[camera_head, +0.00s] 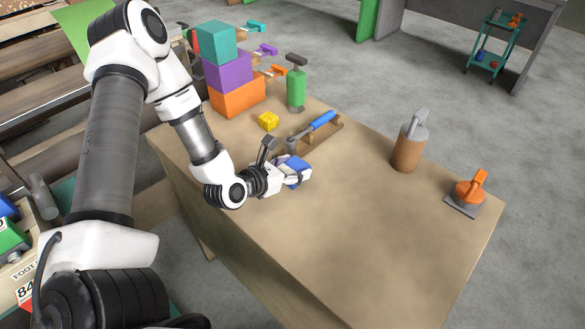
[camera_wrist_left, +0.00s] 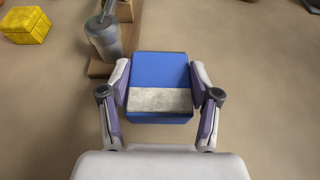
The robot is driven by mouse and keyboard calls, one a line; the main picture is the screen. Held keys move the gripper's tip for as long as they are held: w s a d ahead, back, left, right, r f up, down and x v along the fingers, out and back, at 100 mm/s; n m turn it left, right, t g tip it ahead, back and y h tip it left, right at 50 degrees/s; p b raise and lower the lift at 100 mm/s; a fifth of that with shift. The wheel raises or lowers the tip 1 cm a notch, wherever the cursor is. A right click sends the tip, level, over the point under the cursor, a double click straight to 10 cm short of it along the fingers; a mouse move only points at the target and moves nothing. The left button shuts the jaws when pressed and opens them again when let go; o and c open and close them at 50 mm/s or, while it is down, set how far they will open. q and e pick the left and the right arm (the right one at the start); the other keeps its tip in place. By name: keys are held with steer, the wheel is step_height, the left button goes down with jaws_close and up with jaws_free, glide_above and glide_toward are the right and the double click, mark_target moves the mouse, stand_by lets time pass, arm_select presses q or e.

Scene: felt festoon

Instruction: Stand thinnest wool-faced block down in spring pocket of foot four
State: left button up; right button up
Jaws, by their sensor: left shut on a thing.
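My left gripper (camera_head: 293,174) is over the table (camera_head: 370,230), shut on a blue block (camera_head: 300,166) with a grey-white face. In the left wrist view the blue block (camera_wrist_left: 160,70) sits between the two fingers of my left gripper (camera_wrist_left: 160,90), and a grey wool-like patch (camera_wrist_left: 159,100) shows on its near part. A yellow block (camera_head: 268,121) stands apart on the table, also in the left wrist view (camera_wrist_left: 26,25). A foot label (camera_head: 22,272) shows at the lower left in the head view; no spring pocket can be made out. My right gripper is not in view.
Stacked teal, purple and orange bins (camera_head: 238,98) stand at the table's far left. A tool with a blue handle (camera_head: 322,120) lies on a wooden rest behind the gripper. A brown and grey canister (camera_head: 409,148) and an orange-handled tool (camera_head: 468,193) stand right. The table's near right is clear.

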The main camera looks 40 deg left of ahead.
arm_select(q)
steer(key=shift+d+r, duration=0.1)
steer(key=shift+r, duration=0.05)
steer(key=shift+f+b, duration=0.3)
steer(key=o, duration=1.4)
steer(key=shift+r, duration=0.1)
steer(key=shift+r, duration=0.1)
